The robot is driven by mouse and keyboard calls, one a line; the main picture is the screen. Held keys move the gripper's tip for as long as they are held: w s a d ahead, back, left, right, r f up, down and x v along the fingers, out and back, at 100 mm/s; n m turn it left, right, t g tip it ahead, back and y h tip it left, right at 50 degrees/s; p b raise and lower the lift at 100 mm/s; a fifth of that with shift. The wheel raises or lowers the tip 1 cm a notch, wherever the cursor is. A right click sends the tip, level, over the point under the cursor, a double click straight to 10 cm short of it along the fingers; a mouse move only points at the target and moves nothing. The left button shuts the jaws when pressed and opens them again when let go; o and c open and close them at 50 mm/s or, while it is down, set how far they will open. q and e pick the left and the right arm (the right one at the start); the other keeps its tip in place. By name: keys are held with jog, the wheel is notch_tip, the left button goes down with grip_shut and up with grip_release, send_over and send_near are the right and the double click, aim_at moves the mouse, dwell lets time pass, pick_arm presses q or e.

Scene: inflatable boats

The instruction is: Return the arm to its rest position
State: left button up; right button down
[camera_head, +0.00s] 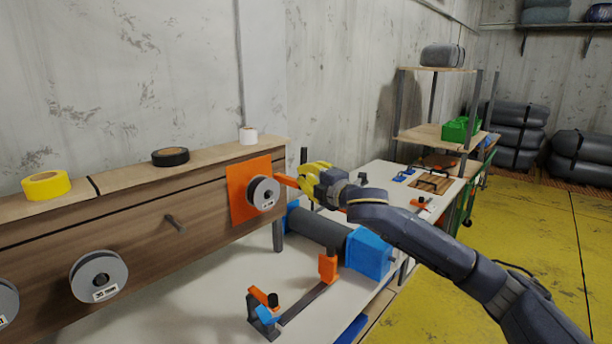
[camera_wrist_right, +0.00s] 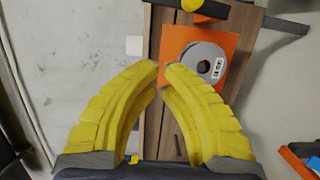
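My right arm comes in from the lower right of the head view and reaches across the workbench (camera_head: 180,315). Its gripper (camera_head: 304,179) has yellow fingers and is in front of the wooden rack, just right of a grey spool (camera_head: 263,192) on an orange panel (camera_head: 240,178). In the right wrist view the gripper (camera_wrist_right: 162,68) has its curved fingertips almost together, with nothing seen held between them. The spool (camera_wrist_right: 201,66) and the orange panel (camera_wrist_right: 174,42) show beyond the tips. My left arm and gripper are not in view.
The wooden rack (camera_head: 150,240) carries more spools (camera_head: 98,275) and tape rolls (camera_head: 46,185). A dark roller with blue ends (camera_head: 370,254) and an orange-and-blue clamp rail (camera_head: 305,305) are on the bench below my arm. Shelves (camera_head: 432,137) stand farther back. The yellow floor at right is open.

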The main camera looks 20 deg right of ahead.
jog(key=s+a+f+m+g+h, duration=0.15)
jog(key=s+f, duration=0.35)
jog(key=f, duration=0.5)
jog(key=s+a+f+m+g+h, duration=0.1)
jog(key=s+f+m, duration=0.3)
jog(key=f, duration=0.5)
jog(key=s+a+f+m+g+h, duration=0.1)
jog(key=s+f, duration=0.6)
jog(key=f, duration=0.3)
jog(key=s+d+f+m+g+h, duration=0.2)
jog(key=s+d+f+m, duration=0.3)
jog(key=s, duration=0.6)
jog(key=s+d+f+g+h, duration=0.25)
jog(key=s+f, duration=0.35)
jog(key=s, duration=0.5)
jog(key=s+d+f+m+g+h, duration=0.25)
jog(key=s+d+f, duration=0.3)
jog(key=s, duration=0.45)
jog(key=s+a+f+g+y, duration=0.1)
jog(key=a+f+y, duration=0.15)
jog(key=f, duration=1.35)
jog(key=s+a+f+g+y, duration=0.15)
jog(key=a+f, duration=0.25)
jog(key=f, duration=1.1)
jog(key=s+f+m+g+y, duration=0.1)
jog(key=s+f+m+g, duration=0.1)
jog(key=s+f, duration=1.9)
jog(key=shift+s+f+m+g, duration=0.15)
jog(key=shift+s+m+g, duration=0.3)
jog(key=shift+m, duration=0.35)
